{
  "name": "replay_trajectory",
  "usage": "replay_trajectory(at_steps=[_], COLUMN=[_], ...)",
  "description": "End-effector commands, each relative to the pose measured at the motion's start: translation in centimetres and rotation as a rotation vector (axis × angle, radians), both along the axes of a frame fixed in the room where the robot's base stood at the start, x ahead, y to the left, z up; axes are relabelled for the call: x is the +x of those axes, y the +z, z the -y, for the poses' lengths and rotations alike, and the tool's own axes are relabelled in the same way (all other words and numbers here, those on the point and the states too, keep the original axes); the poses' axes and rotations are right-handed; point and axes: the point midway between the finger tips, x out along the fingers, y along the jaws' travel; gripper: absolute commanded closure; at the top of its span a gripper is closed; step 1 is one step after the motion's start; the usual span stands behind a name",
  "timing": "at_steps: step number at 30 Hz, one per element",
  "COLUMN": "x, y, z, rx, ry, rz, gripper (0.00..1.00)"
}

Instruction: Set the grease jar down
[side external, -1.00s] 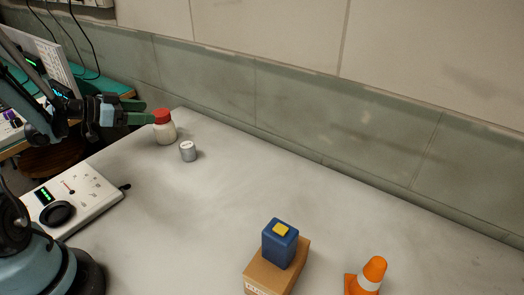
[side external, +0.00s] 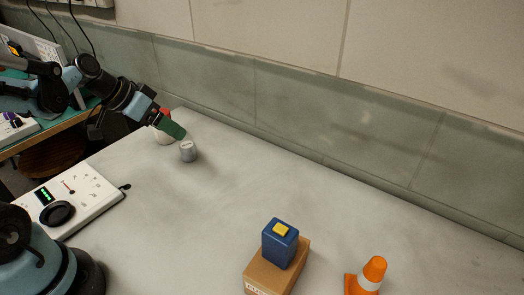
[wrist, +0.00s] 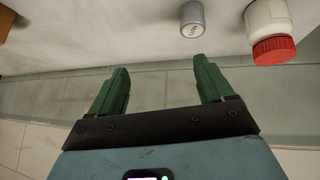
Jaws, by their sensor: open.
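The grease jar, a white jar with a red lid, stands upright on the bench near the wall. In the side external view the jar (side external: 162,139) is partly hidden by my green fingers. In the wrist view the jar (wrist: 267,18) is at the top right, outside the fingers. My gripper (side external: 178,131) is tilted down above and in front of the jar, near a small grey cylinder (side external: 188,152). In the wrist view my gripper (wrist: 160,66) is open with nothing between its fingers. The grey cylinder (wrist: 192,18) shows ahead of the right finger.
A white control box (side external: 75,198) with a dial and a green display lies at the left. A blue block with a yellow top (side external: 279,245) stands on a cardboard box (side external: 290,278) at the front. An orange cone (side external: 372,272) stands right of it. The bench middle is clear.

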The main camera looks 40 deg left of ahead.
Motion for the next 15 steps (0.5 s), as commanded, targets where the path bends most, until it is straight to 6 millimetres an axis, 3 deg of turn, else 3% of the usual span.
replay_trajectory(at_steps=[1,6,15], x=[-0.8,-3.2,-5.2], y=[0.2,0.7,1.2], z=[1.7,4.8,6.8], rx=[0.023,0.101,0.161], ry=[0.004,0.066,0.124], rz=[-0.018,-0.037,0.013], gripper=[0.19,0.19,0.19])
